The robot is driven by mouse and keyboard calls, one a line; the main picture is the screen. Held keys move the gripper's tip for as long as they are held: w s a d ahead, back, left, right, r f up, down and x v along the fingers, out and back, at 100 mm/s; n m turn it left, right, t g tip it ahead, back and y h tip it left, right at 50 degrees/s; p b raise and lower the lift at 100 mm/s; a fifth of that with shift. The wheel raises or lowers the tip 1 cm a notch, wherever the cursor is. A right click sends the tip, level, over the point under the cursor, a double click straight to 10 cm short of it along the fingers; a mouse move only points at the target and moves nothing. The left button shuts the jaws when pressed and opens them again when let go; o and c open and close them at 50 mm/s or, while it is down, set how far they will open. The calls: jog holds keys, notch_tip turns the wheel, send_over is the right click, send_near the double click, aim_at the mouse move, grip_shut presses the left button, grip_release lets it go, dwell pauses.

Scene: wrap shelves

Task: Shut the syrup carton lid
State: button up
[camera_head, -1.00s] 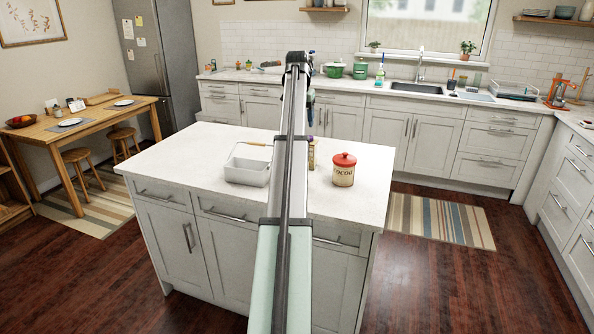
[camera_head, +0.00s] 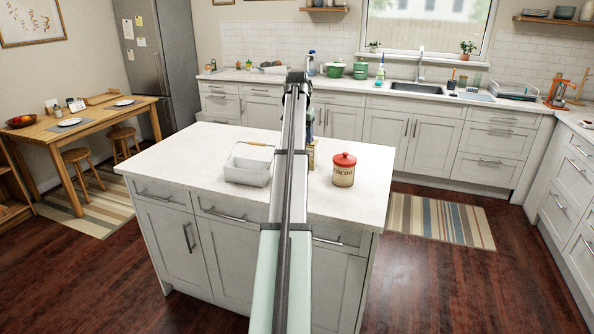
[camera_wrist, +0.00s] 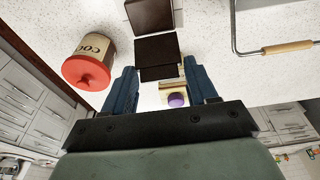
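A small tan carton (camera_head: 312,157) stands on the island, partly hidden behind my arm in the head view. In the wrist view, a cream-and-tan piece with a round purple cap (camera_wrist: 176,99) shows between my fingers. Two dark brown panels (camera_wrist: 157,52) lie just beyond the fingertips there, one behind the other. I cannot tell for sure which of these is the carton's lid. My gripper (camera_wrist: 159,66) is open, with its two blue fingers wide apart and nothing clearly held. In the head view my arm mostly hides the gripper.
A cocoa canister with a red lid (camera_head: 343,169) stands to the right of the carton; it also shows in the wrist view (camera_wrist: 90,62). A grey-white caddy with a wooden handle (camera_head: 248,168) is on the left. The island top (camera_head: 190,160) is otherwise mostly clear.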

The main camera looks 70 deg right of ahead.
jog(key=shift+c, duration=0.8)
jog(key=shift+a, duration=0.1)
jog(key=shift+a+r, duration=0.15)
jog(key=shift+a, duration=0.5)
jog(key=shift+a+r, duration=0.1)
jog(key=shift+a, duration=0.1)
jog(key=shift+a+r, duration=0.1)
jog(key=shift+a, duration=0.2)
jog(key=shift+a, duration=0.2)
jog(key=shift+a+r, duration=0.15)
jog(key=shift+a, duration=0.1)
